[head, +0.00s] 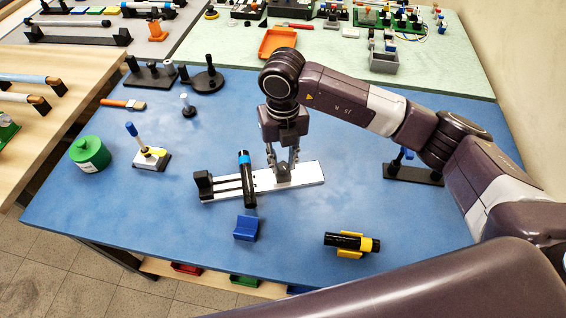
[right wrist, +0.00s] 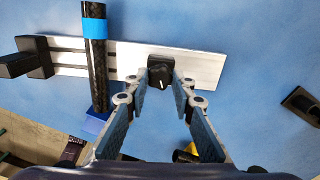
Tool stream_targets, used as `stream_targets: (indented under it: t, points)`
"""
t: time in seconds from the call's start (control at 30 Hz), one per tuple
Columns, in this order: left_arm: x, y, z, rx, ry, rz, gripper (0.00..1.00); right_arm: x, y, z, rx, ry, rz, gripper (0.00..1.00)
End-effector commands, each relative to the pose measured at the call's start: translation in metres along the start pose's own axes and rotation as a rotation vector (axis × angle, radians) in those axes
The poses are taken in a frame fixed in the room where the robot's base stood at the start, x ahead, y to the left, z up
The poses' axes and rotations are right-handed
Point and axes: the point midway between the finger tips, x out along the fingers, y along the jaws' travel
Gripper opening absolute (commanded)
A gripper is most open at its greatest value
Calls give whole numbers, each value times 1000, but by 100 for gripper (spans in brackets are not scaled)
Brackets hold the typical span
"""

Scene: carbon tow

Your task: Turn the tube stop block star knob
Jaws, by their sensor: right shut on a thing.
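The white plate (head: 310,172) with dark rails lies on the blue bench top. A black block with posts (head: 204,186) stands at its left end. A black tube with a blue band (head: 247,178) lies across the plate; it also shows in the right wrist view (right wrist: 95,70). The dark star knob (right wrist: 160,74), with a white mark, sits on the plate right of the tube. My right gripper (head: 283,168) points down over the plate, its fingers on either side of the knob and shut on it. The fingers partly hide the stop block. My left gripper is not in view.
A blue block (head: 246,228) and a black tube on a yellow holder (head: 351,243) are in front of the plate. A green container (head: 89,153) and a small white stand (head: 151,158) are to the left. A black stand (head: 413,174) is to the right, beneath my arm.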

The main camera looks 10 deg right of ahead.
Motion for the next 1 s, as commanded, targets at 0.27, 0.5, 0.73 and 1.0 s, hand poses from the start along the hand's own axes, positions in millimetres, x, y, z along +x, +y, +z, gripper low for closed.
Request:
stream_targets:
  t: [0.27,0.5,0.73,1.0]
  points:
    - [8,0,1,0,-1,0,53,0,0,0,209,-1,1,0]
    - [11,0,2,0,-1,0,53,0,0,0,320,-1,1,0]
    - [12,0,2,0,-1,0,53,-1,0,0,366,-1,1,0]
    - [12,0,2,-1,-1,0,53,-1,0,0,372,-1,1,0]
